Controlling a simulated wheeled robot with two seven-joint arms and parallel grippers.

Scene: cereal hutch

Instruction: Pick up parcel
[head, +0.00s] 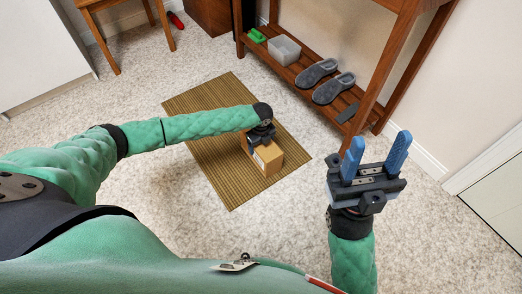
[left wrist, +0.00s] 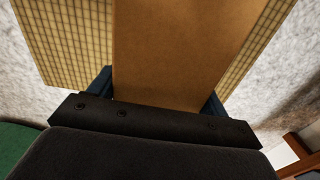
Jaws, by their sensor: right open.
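The parcel (head: 268,158) is a brown cardboard box with a pale label on its near end. It sits on the woven mat (head: 232,192), near the mat's right side. My left gripper (head: 260,138) is above the far part of the parcel, pointing down. In the left wrist view the parcel (left wrist: 175,50) fills the space between the two blue fingers, which lie flush along its sides. The fingertips are hidden. My right gripper (head: 376,158) is open and empty, held up at the right, apart from the parcel.
A wooden bench (head: 312,95) stands behind the mat. A wooden stool (head: 120,28) stands at the back left. Carpet left of the mat is clear.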

